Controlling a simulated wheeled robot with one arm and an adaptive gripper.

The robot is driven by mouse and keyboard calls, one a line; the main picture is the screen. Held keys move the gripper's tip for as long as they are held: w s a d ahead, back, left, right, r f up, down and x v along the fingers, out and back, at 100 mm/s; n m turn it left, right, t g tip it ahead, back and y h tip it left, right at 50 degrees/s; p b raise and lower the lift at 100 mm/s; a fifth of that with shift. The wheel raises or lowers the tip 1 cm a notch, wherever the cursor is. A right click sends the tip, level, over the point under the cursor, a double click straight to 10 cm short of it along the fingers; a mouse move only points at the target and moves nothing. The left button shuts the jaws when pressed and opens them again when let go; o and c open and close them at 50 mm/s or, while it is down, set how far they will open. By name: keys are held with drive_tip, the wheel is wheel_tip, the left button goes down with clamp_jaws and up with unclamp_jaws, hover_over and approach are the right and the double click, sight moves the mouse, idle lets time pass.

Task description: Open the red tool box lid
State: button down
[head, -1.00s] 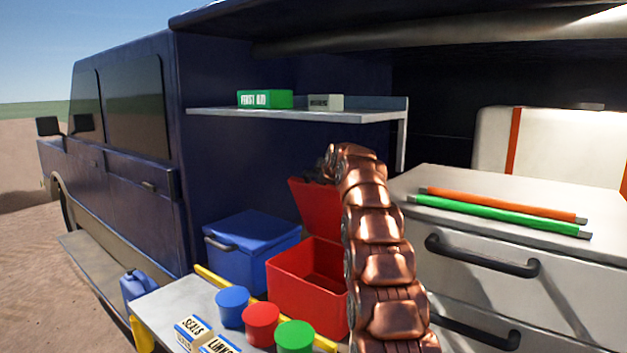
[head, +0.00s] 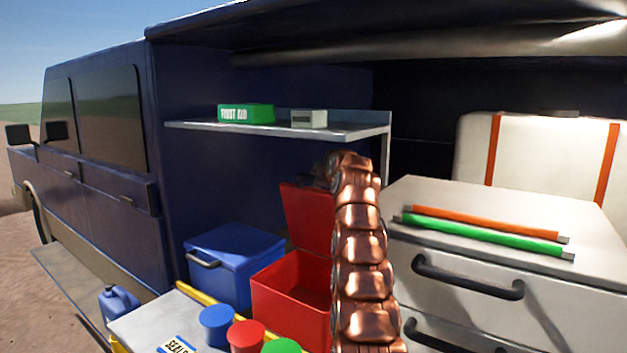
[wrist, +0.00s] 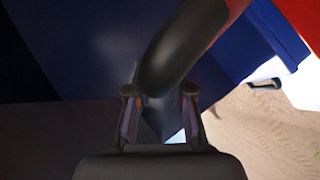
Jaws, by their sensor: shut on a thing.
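The red tool box (head: 272,304) stands open-topped in the vehicle's rear bay, its empty-looking inside partly in view. Its red lid (head: 305,212) stands raised at the back of the box, close to upright. My gripper (wrist: 160,93) is shut on the lid's dark handle (wrist: 182,48), a thick curved bar that shows between the two fingers in the wrist view. In the head view the gripper is at the lid's top edge, mostly hidden behind my copper arm, which also covers the right side of the box and lid.
A blue cooler (head: 236,264) stands close to the box's left. Blue (head: 216,322), red (head: 247,336) and green (head: 281,347) round containers sit in front. A shelf (head: 270,130) hangs above; white drawers (head: 470,285) stand to the right.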

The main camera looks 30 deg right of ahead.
drive_tip(key=shift+w+d+r+p, duration=0.25)
drive_tip(key=shift+d+p, duration=0.1)
drive_tip(key=shift+d, duration=0.05)
drive_tip(key=shift+w+d, duration=0.1)
drive_tip(key=shift+d, duration=0.05)
idle(0.4)
drive_tip(key=c, duration=1)
unclamp_jaws()
